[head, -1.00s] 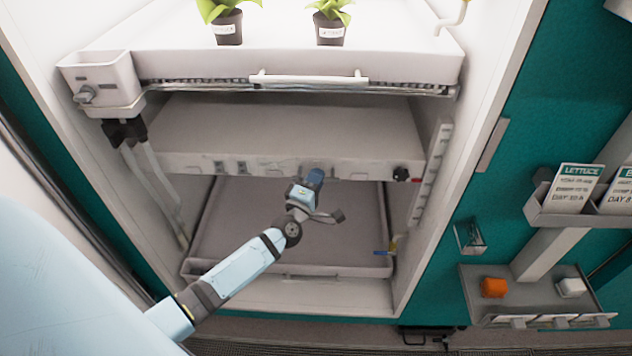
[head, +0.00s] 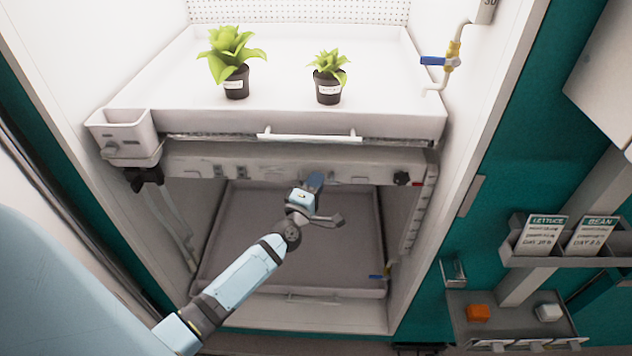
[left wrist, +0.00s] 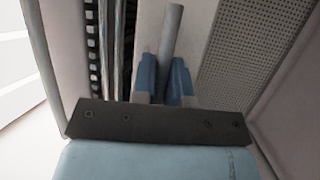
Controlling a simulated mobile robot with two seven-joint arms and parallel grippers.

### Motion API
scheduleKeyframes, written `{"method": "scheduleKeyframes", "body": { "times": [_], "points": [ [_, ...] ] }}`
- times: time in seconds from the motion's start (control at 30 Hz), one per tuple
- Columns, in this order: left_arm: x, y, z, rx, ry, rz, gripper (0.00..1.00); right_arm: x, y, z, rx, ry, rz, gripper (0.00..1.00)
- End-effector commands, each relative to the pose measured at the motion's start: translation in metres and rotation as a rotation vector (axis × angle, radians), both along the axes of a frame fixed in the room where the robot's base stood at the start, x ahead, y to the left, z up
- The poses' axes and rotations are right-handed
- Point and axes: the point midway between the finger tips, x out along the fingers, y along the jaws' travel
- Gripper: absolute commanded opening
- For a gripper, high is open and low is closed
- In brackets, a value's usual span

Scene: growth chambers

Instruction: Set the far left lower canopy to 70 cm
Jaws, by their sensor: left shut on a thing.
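The lower canopy (head: 265,172) is a pale panel across the chamber, close under the upper tray. A black knob (head: 402,178) sits at its right end, beside a pale upright strip (head: 416,212) with marks too small to read. My left gripper (head: 314,183) is at the middle of the canopy's front edge. In the left wrist view its blue fingers (left wrist: 166,82) are closed on a grey bar (left wrist: 172,35), which appears to belong to the canopy. The arm hides part of the canopy edge. My right gripper is not in view.
The upper tray (head: 205,118) has a white front handle (head: 310,137) and holds two potted plants (head: 236,82) (head: 328,88). A lower tray (head: 335,292) lies below the canopy. A blue-handled tap (head: 433,61) is at upper right. Outside, right, are labelled cards (head: 541,235) and a shelf with an orange block (head: 478,312).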

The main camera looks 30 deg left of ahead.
Motion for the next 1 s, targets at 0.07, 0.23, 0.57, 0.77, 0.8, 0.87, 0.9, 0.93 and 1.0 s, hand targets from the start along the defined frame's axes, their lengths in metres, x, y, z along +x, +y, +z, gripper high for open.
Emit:
{"method": "scheduleKeyframes", "body": {
  "times": [0.07, 0.23, 0.57, 0.77, 0.8, 0.87, 0.9, 0.93, 1.0],
  "points": [
    [0.002, 0.001, 0.007, 0.003, -0.012, 0.002, 0.0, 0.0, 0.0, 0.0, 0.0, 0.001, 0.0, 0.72],
    [0.002, 0.001, 0.008, 0.004, -0.013, 0.002, 0.3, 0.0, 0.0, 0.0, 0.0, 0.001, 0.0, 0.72],
    [0.0, 0.0, 0.004, 0.002, -0.007, 0.001, 0.38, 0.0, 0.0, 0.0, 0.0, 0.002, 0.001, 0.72],
    [-0.022, -0.003, -0.003, 0.001, -0.004, 0.001, 0.38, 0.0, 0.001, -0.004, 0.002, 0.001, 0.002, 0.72],
    [-0.03, -0.004, -0.005, 0.002, -0.005, 0.001, 0.38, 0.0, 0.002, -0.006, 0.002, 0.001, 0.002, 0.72],
    [-0.043, -0.006, -0.008, 0.002, -0.005, 0.001, 0.38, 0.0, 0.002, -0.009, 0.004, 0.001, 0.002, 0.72],
    [-0.052, -0.008, -0.01, 0.001, -0.004, 0.001, 0.38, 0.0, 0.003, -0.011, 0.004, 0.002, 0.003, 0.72],
    [-0.06, -0.009, -0.011, 0.001, -0.004, 0.001, 0.38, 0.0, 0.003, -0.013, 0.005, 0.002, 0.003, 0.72],
    [-0.076, -0.011, -0.014, 0.002, -0.005, 0.001, 0.38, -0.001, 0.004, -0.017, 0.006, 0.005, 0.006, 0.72]
  ]
}}
